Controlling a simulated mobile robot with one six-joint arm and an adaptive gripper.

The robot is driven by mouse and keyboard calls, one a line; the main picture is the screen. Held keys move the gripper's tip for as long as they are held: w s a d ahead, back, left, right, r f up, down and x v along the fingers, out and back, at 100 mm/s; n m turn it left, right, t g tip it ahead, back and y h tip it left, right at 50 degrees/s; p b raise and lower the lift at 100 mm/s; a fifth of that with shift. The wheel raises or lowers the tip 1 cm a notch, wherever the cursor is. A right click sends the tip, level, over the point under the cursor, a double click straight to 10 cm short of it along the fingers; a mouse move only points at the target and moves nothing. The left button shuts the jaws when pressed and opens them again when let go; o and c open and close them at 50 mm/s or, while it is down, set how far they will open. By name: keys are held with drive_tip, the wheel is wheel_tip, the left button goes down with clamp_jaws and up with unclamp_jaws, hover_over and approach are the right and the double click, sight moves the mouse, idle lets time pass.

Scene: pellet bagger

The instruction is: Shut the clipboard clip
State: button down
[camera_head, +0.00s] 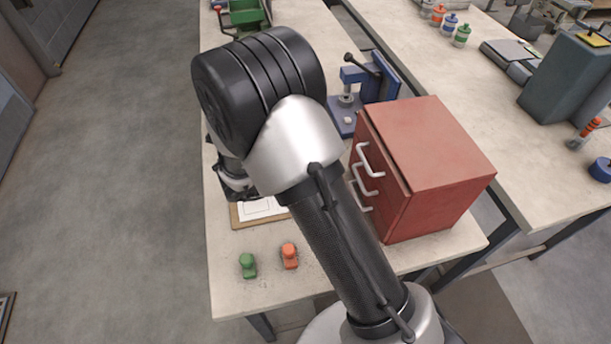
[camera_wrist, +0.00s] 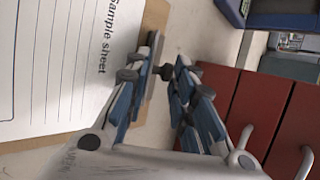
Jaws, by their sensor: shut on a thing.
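The clipboard (camera_head: 236,217) lies on the near bench, partly hidden by my arm. In the wrist view its brown board (camera_wrist: 157,14) and white "Sample sheet" paper (camera_wrist: 50,60) fill the left side. A narrow grey bar, seemingly the clip (camera_wrist: 153,52), runs along the board's edge beside the paper. My gripper (camera_wrist: 166,72) is at this edge, its blue-padded fingers close together around a small dark piece, seemingly the clip's lever. The fingers partly hide it, so I cannot tell the clip's angle. In the head view my arm hides most of the gripper.
A red drawer cabinet (camera_head: 430,160) with pale handles stands right of the clipboard and close to my gripper. A blue press (camera_head: 365,85) stands behind it. A green stamp (camera_head: 247,265) and an orange stamp (camera_head: 289,256) stand in front.

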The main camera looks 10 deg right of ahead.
drive_tip(key=shift+a+f+n+h+b, duration=0.2)
drive_tip(key=shift+a+h+b, duration=0.1)
drive_tip(key=shift+h, duration=0.45)
drive_tip(key=shift+a+f+n+h+b, duration=0.2)
drive_tip(key=shift+h+b, duration=0.05)
drive_tip(key=shift+h, duration=0.5)
drive_tip(key=shift+r, duration=0.1)
drive_tip(key=c, duration=1.4)
unclamp_jaws()
drive_tip(key=shift+c, duration=0.2)
drive_tip(key=shift+a, duration=0.1)
drive_tip(key=shift+v, duration=3.9)
drive_tip(key=shift+s, duration=0.1)
drive_tip(key=shift+c, duration=0.2)
